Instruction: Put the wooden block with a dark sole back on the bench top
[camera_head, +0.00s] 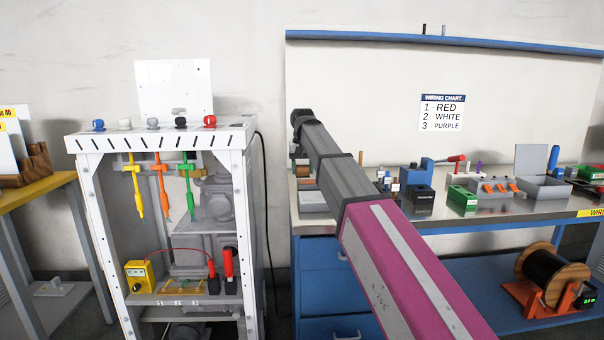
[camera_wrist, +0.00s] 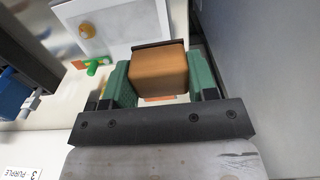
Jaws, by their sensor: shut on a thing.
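In the wrist view, my gripper (camera_wrist: 158,76) is shut on a wooden block (camera_wrist: 158,74), with a green finger pad on each side of it. The block is orange-brown, and its dark sole shows as a thin strip along its upper edge in the picture. The bench top (camera_head: 540,207) is a grey surface on a blue bench at the right in the head view. My arm reaches over the bench's left end and hides the gripper in the head view. I cannot tell how high the block is above the bench top.
A dark box (camera_head: 417,202), a green box (camera_head: 462,200) and grey bins (camera_head: 545,188) crowd the bench's middle and right. A grey tray (camera_head: 313,201) lies at its left end. A white dispenser frame (camera_head: 240,160) stands left of the bench, with a gap between.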

